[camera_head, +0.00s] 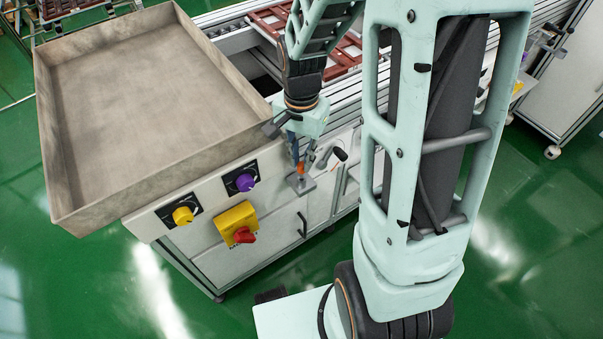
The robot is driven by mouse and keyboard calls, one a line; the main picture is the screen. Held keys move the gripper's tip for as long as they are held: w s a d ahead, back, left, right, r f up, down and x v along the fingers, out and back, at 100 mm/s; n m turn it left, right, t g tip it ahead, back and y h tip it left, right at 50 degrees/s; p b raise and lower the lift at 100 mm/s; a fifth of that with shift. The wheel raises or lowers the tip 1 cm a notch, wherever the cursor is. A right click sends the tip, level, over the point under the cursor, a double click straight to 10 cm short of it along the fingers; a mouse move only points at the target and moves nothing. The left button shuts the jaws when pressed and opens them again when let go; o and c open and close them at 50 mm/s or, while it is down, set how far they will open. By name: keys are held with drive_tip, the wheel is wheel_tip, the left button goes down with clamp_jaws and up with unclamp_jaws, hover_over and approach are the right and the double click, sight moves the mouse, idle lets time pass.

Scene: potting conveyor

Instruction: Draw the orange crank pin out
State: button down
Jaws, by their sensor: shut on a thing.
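The orange crank pin (300,169) is a small orange piece at the front face of the conveyor cabinet, just above a small grey plate (301,184). My gripper (297,160) comes down from above and is shut on the orange pin. The fingers cover the pin's upper part. I cannot tell how far the pin sits in its seat. A crank with a dark handle (340,154) is just right of my gripper.
A large empty grey tray (150,95) lies left of my arm. The panel below it carries a yellow knob (183,215), a purple knob (245,182) and a yellow box with a red switch (236,224). Reddish-brown trays (345,55) lie on the conveyor behind. Green floor is open in front.

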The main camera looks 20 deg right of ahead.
sight(301, 164)
drive_tip(key=shift+r, duration=0.3)
drive_tip(key=shift+r+p, duration=0.15)
drive_tip(key=shift+p, duration=0.15)
drive_tip(key=shift+r+p, duration=1.15)
drive_tip(key=shift+r, duration=0.2)
drive_tip(key=shift+r, duration=0.15)
wheel_tip(301, 164, up, 7)
drive_tip(key=p, duration=0.5)
drive_tip(key=shift+p, duration=0.4)
drive_tip(key=shift+f, duration=0.25)
